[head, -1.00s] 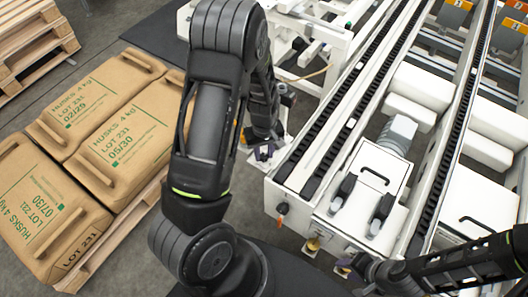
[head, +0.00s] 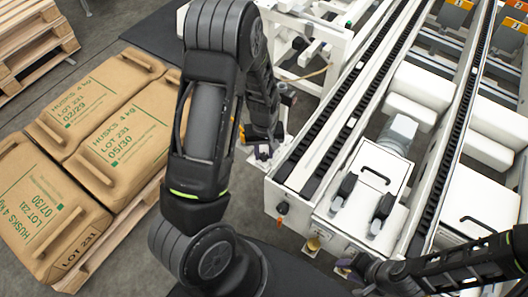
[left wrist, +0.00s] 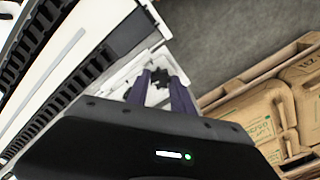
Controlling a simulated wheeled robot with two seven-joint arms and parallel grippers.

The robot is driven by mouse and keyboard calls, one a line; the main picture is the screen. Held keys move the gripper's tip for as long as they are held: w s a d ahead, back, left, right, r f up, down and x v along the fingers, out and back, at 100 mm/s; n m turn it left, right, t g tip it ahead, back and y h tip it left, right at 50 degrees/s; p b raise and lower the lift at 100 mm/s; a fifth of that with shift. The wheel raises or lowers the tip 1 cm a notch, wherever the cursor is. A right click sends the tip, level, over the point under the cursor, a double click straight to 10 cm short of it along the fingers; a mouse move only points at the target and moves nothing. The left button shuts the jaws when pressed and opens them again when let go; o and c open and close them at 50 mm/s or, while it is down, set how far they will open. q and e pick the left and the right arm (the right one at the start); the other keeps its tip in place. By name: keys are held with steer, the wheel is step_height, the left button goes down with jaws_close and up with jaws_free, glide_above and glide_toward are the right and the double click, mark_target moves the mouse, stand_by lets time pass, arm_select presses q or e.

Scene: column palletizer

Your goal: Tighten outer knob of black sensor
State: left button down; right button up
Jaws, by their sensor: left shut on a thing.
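My left gripper (head: 262,153) is low beside the left end of the white conveyor frame, at a white bracket. In the left wrist view, its two purple fingers (left wrist: 162,90) are closed around a dark, lobed knob (left wrist: 158,84) in front of a white bracket (left wrist: 130,74). The black sensor's body cannot be made out clearly; my gripper and wrist hide most of that spot. My right gripper (head: 344,268) is at the bottom of the head view, below the conveyor's front end; only a little of it shows, and its jaw state is unclear.
Brown sacks (head: 120,135) lie on a wooden pallet at left. Grey floor separates pallet and conveyor.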

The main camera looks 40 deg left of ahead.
arm_select(q)
steer(key=m+b, duration=0.1)
steer(key=m, duration=0.3)
steer(key=m+b, duration=0.1)
steer(key=m, duration=0.6)
steer(key=shift+m, duration=0.3)
steer(key=shift+d+m+b, duration=0.1)
steer(key=shift+m+b, duration=0.3)
steer(key=shift+m, duration=1.4)
steer(key=c, duration=1.1)
jaws_free()
steer(key=shift+r, duration=0.1)
